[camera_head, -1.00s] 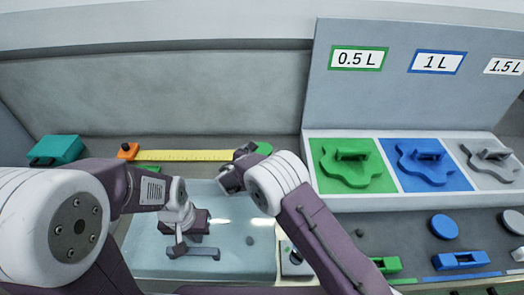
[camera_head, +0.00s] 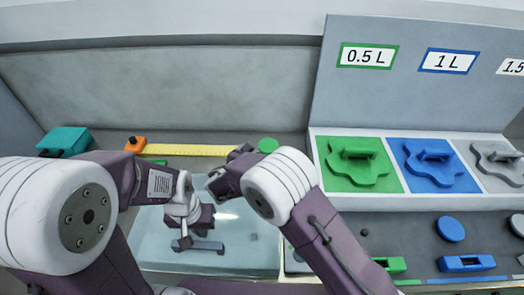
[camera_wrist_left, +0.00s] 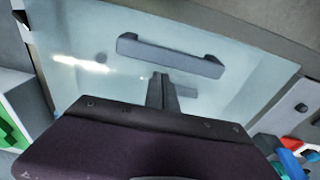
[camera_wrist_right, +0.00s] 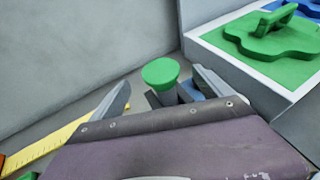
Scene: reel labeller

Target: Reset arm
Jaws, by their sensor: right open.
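My left gripper (camera_head: 184,241) hangs over a clear lid (camera_head: 165,252) with a grey bar handle (camera_head: 207,248). In the left wrist view its fingers (camera_wrist_left: 162,90) are together with nothing visible between them. The handle (camera_wrist_left: 170,55) lies just beyond the fingertips; I cannot tell whether they touch. My right gripper, partly hidden by its own wrist in the head view, has its fingers (camera_wrist_right: 162,95) wide apart in the right wrist view. A green round-topped piece (camera_wrist_right: 160,72) stands beyond and between these fingers, not gripped. Its top (camera_head: 268,145) also shows in the head view.
A yellow ruler (camera_head: 190,150) with an orange end piece lies along the back wall beside a teal box (camera_head: 66,140). At right, a rack holds green (camera_head: 355,180), blue (camera_head: 436,180) and grey shaped pieces under volume labels. Blue and green parts lie before it.

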